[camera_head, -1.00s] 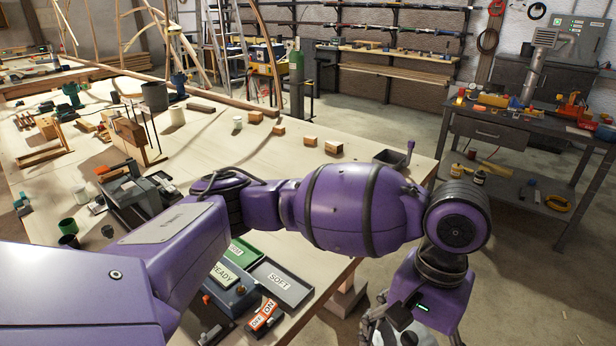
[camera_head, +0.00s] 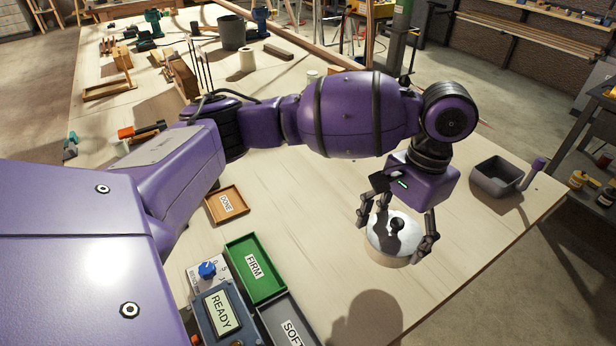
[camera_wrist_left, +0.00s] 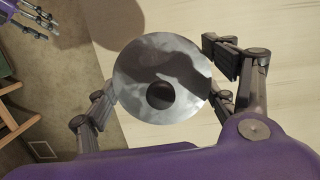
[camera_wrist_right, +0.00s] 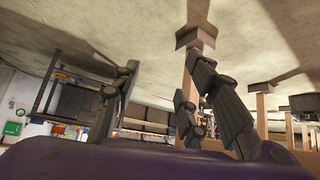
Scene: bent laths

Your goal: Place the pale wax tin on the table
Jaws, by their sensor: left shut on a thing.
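The pale wax tin (camera_head: 382,254) is round, with a cream side and a shiny grey lid with a black knob. My left gripper (camera_head: 396,230) is shut on it from above, with fingers on both sides. The tin is upright over the near right part of the table (camera_head: 470,240); I cannot tell whether its base touches. In the left wrist view the lid (camera_wrist_left: 180,65) sits between the fingers (camera_wrist_left: 163,100), with the table edge behind it. My right gripper (camera_wrist_right: 166,65) is open and empty in its wrist view, low off the table; it also shows in the left wrist view (camera_wrist_left: 28,20).
A grey bin (camera_head: 490,178) with a purple-handled thing beside it stands right of the tin. A green FIRM tray (camera_head: 270,287), a SOFT tray (camera_head: 274,327), a DONE tray (camera_head: 212,210) and a READY box (camera_head: 205,315) lie to the left. Bare tabletop surrounds the tin.

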